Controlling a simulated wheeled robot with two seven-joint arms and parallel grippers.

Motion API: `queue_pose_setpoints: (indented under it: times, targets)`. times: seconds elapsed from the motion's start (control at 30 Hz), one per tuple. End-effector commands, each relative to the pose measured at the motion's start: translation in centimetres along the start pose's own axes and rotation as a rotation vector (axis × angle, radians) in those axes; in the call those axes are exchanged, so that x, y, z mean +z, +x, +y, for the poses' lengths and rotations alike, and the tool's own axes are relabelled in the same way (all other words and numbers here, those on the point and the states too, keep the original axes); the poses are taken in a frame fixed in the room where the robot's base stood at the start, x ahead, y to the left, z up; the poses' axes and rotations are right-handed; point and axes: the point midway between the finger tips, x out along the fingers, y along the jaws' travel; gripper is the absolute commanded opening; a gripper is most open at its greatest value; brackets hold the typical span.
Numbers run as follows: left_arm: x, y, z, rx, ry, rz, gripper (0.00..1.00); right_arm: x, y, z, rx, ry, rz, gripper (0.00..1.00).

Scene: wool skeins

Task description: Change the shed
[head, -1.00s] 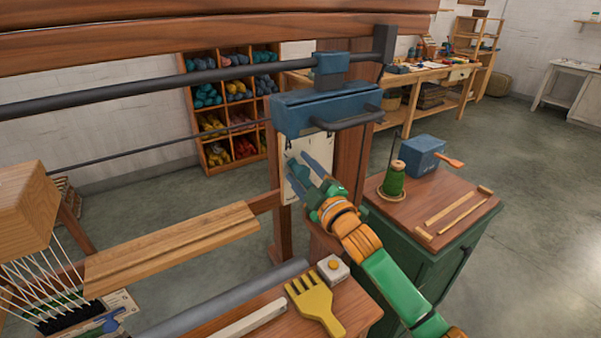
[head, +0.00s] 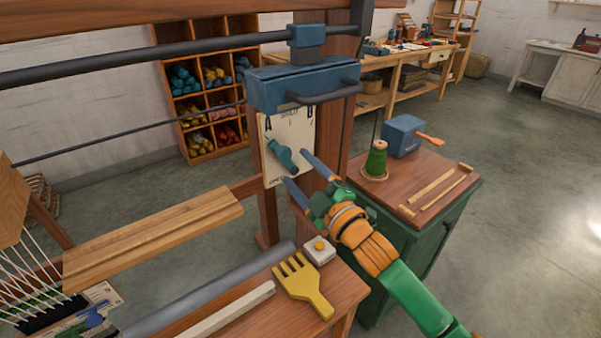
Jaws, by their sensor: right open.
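The loom's shed control is a teal knob (head: 283,157) on a pale lettered plate (head: 288,143), fixed to the wooden post. The knob's thick end points down right; its other end points up left, below a small mark. My right gripper (head: 298,168) is open, its two blue fingers just right of the knob, apparently apart from it. Above the plate is a blue box with a grey handle (head: 325,93). White warp threads (head: 30,280) show at the lower left.
A yellow comb (head: 303,287) and a white box with a yellow button (head: 319,250) lie on the wooden bench below my right gripper. A green cabinet (head: 440,197) with a green thread spool (head: 376,160) stands to the right.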

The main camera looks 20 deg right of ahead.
Motion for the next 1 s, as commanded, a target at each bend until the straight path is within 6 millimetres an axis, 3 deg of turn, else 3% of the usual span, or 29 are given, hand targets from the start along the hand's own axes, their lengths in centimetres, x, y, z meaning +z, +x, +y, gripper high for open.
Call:
queue_pose_setpoints:
  times: [0.17, 0.27, 0.4, 0.5, 0.7, 0.9, 1.0]
  targets:
    - [0.0, 0.0, 0.0, 0.0, 0.0, 0.0, 0.6, 0.3, -0.2, -0.5, -0.012, 0.017, -0.015, 0.74]
    - [0.0, 0.0, 0.0, 0.0, 0.0, 0.0, 0.6, 2.4, -2.3, -4.6, -0.105, 0.145, -0.144, 0.74]
    - [0.0, 0.0, 0.0, 0.0, 0.0, 0.0, 0.6, 6.5, -9.5, -12.8, -0.294, 0.426, -0.483, 0.74]
    - [0.0, 0.0, 0.0, 0.0, 0.0, 0.0, 0.6, 8.0, -14.8, -16.6, -0.383, 0.565, -0.691, 0.74]
    - [0.0, 0.0, 0.0, 0.0, 0.0, 0.0, 0.6, 8.9, -24.2, -21.1, -0.494, 0.754, -1.036, 0.74]
    - [0.0, 0.0, 0.0, 0.0, 0.0, 0.0, 0.6, 8.3, -32.4, -23.5, -0.565, 0.877, -1.336, 0.74]
    - [0.0, 0.0, 0.0, 0.0, 0.0, 0.0, 0.6, 10.3, -32.0, -26.4, -0.579, 0.866, -1.344, 0.74]
